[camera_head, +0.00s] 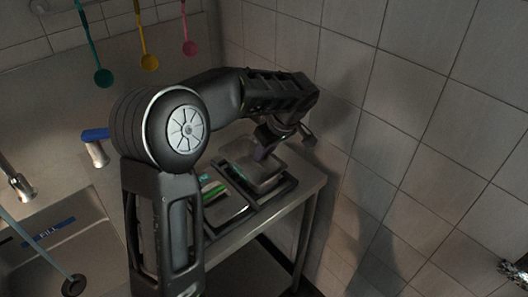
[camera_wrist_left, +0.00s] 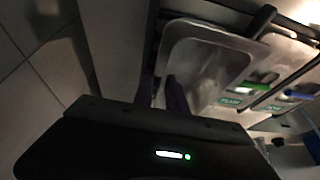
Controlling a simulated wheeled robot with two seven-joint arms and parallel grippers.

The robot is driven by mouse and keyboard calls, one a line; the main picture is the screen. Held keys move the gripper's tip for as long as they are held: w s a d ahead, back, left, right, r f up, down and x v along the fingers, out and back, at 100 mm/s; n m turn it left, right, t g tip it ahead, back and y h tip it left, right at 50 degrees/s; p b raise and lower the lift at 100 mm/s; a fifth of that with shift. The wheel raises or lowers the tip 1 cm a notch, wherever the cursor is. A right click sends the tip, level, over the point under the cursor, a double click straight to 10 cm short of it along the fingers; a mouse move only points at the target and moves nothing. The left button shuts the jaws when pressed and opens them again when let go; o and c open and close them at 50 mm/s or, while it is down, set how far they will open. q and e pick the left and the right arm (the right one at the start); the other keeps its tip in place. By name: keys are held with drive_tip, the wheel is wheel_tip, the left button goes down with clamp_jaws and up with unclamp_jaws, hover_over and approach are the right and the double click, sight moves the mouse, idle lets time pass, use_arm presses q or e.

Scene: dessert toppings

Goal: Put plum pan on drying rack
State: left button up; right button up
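A clear or pale metal rectangular pan (camera_head: 268,182) sits at the far right end of the metal counter in the head view. It also shows in the left wrist view (camera_wrist_left: 200,62). I cannot make out a plum colour on its body. My left gripper (camera_head: 262,152) reaches down at the pan's far side, with dark purplish fingers. In the left wrist view the fingers of my left gripper (camera_wrist_left: 162,92) stand apart, one outside the pan's rim and one over its inside. I cannot pick out a drying rack. My right gripper is not seen clearly.
A sink (camera_head: 60,262) is at the left, with a tap (camera_head: 18,186). Teal, yellow and pink ladles (camera_head: 189,48) hang on the back wall. The tiled wall (camera_head: 420,130) stands close behind the counter's right end.

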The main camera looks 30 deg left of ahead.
use_arm(q)
drive_tip(key=shift+o, duration=0.9)
drive_tip(key=b+v, duration=0.1)
drive_tip(key=v, duration=0.6)
drive_tip(key=shift+d+r, duration=0.15)
drive_tip(key=shift+r, duration=0.25)
drive_tip(key=shift+f, duration=0.1)
